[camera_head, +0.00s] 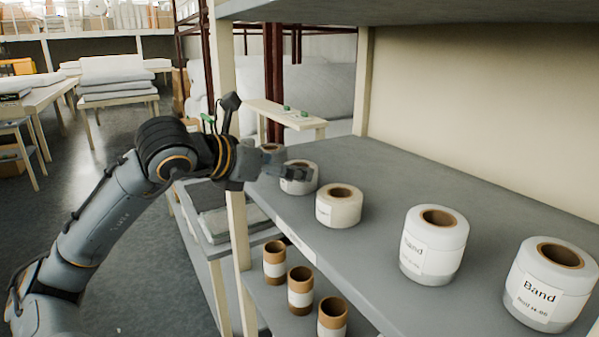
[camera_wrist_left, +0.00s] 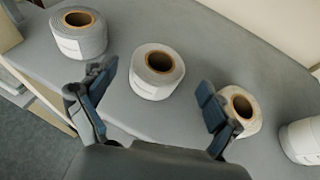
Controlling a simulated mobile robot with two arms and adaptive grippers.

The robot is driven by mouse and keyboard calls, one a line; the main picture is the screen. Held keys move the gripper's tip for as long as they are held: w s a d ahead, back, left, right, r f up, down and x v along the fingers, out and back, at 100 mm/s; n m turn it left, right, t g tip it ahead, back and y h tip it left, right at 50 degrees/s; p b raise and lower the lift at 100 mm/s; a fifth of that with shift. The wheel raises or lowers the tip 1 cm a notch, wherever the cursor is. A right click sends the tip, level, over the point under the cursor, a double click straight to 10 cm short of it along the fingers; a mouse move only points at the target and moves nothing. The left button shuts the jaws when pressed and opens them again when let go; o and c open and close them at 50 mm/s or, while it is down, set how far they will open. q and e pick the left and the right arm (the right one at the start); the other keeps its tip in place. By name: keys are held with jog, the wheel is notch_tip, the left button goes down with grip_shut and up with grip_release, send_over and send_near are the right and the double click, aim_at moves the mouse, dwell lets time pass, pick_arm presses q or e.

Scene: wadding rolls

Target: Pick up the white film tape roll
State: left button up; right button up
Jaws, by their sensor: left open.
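Several wound rolls with brown cores stand upright in a row on the grey shelf (camera_head: 390,190). A whitish roll (camera_head: 299,184) is partly hidden by my left gripper (camera_head: 282,168) in the head view. In the left wrist view this white roll (camera_wrist_left: 157,82) lies ahead, between the two spread fingers of my left gripper (camera_wrist_left: 155,80), which is open and empty. A cream roll (camera_head: 339,207) is beside it; in the wrist view the right finger overlaps this cream roll (camera_wrist_left: 247,108). I cannot read which label says film tape. My right gripper is not in view.
A grey roll (camera_wrist_left: 78,36) stands at the far end. Two larger "Band" rolls (camera_head: 435,245) (camera_head: 552,285) stand nearer. An upper shelf board (camera_head: 420,10) hangs above and a post (camera_head: 239,230) stands at the shelf's front. Brown-and-white rolls (camera_head: 300,290) sit on the lower shelf.

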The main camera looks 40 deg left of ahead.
pick_arm(q)
jog(key=p+x, duration=0.2)
jog(key=x, duration=0.2)
jog(key=shift+w+a, duration=0.1)
jog(key=shift+w, duration=0.15)
jog(key=shift+w+f, duration=0.15)
jog(key=shift+f, duration=0.05)
pick_arm(e)
jog(key=r, duration=0.1)
jog(key=a+r, duration=0.1)
jog(key=r, duration=0.1)
pick_arm(q)
jog(key=shift+c, duration=1)
jog(key=c, duration=1)
pick_arm(e)
jog(key=shift+d, duration=0.25)
